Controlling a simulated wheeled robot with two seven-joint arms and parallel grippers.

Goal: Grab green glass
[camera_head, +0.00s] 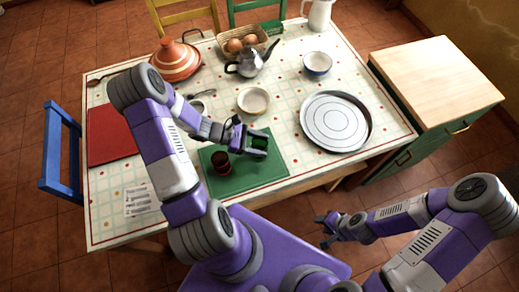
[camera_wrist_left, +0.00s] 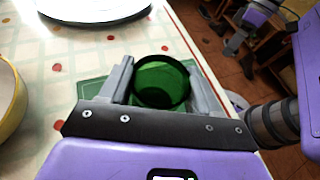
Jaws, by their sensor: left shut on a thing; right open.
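A green glass (camera_head: 259,143) stands on the green cutting board (camera_head: 272,174) on the table. My left gripper (camera_head: 258,148) is shut on the green glass, with a finger on each side of it. In the left wrist view the round open rim of the green glass (camera_wrist_left: 162,82) shows between the two fingers of my left gripper (camera_wrist_left: 160,80). I cannot tell whether its base touches the board. My right gripper (camera_head: 328,228) is open and empty, low in front of the table's front edge.
A red board (camera_head: 112,136) lies at left.

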